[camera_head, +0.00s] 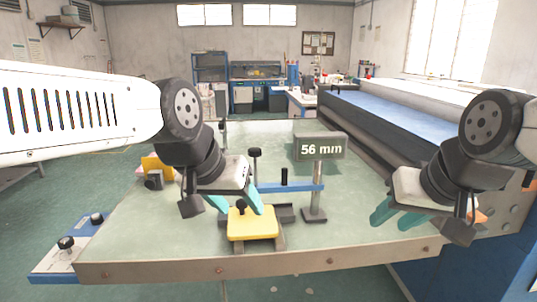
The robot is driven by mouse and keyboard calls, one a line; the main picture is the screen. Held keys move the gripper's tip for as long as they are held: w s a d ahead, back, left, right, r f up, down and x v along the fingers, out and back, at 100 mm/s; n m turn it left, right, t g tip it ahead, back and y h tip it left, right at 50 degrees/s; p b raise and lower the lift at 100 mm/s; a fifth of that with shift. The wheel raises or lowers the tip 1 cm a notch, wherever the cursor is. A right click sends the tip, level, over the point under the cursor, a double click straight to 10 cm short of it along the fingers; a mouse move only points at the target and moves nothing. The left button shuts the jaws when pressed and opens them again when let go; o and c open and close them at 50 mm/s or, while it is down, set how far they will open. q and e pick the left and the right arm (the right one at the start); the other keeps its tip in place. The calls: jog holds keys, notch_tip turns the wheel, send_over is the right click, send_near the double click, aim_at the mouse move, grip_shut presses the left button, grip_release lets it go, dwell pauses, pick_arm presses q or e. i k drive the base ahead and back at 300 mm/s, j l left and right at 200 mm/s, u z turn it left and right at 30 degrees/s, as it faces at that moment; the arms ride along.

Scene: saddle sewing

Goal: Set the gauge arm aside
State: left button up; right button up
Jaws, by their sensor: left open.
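The gauge arm, a blue bar (300,187) with a black upright peg (284,175), lies level across the grey gauge post (317,195). My right gripper (397,217) is open and empty, to the right of the gauge post.
The green worktable (150,235) has free room at its front left and front right. A black knob on a post (255,153) stands behind my left gripper. A yellow and black item (153,172) sits at the left. A long machine (370,120) borders the right side.

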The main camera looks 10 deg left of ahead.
aim_at(284, 186)
jog(key=l+u, duration=0.15)
jog(key=u, duration=0.2)
jog(key=k+l+u, duration=0.15)
jog(key=u, duration=0.2)
jog(key=k+l+u, duration=0.1)
jog(key=u, duration=0.25)
